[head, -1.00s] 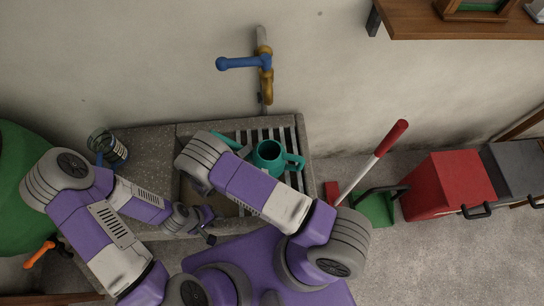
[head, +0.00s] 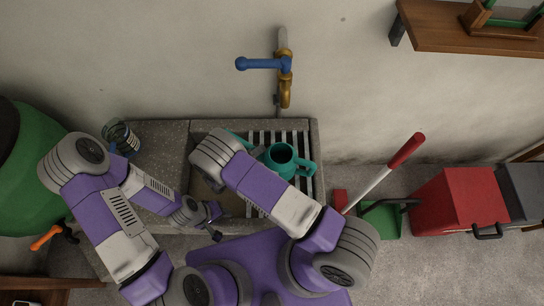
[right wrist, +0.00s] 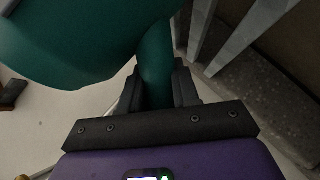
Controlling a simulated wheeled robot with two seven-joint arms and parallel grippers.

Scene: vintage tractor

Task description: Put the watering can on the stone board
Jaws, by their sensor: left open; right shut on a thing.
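The teal watering can (head: 283,160) is at the slatted rack (head: 303,150) on the right of the stone sink; I cannot tell whether it touches the rack. My right arm covers part of it in the head view. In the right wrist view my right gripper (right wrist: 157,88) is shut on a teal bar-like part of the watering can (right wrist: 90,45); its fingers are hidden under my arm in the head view. The stone board (head: 160,145) is the flat grey area left of the basin. My left gripper (head: 216,224) is open and empty near the basin's front edge.
A glass jar (head: 122,138) stands at the back left of the stone board. A blue-handled brass tap (head: 284,85) is on the wall above the rack. A red-handled tool (head: 390,168), green dustpan (head: 383,220) and red box (head: 460,200) are at right.

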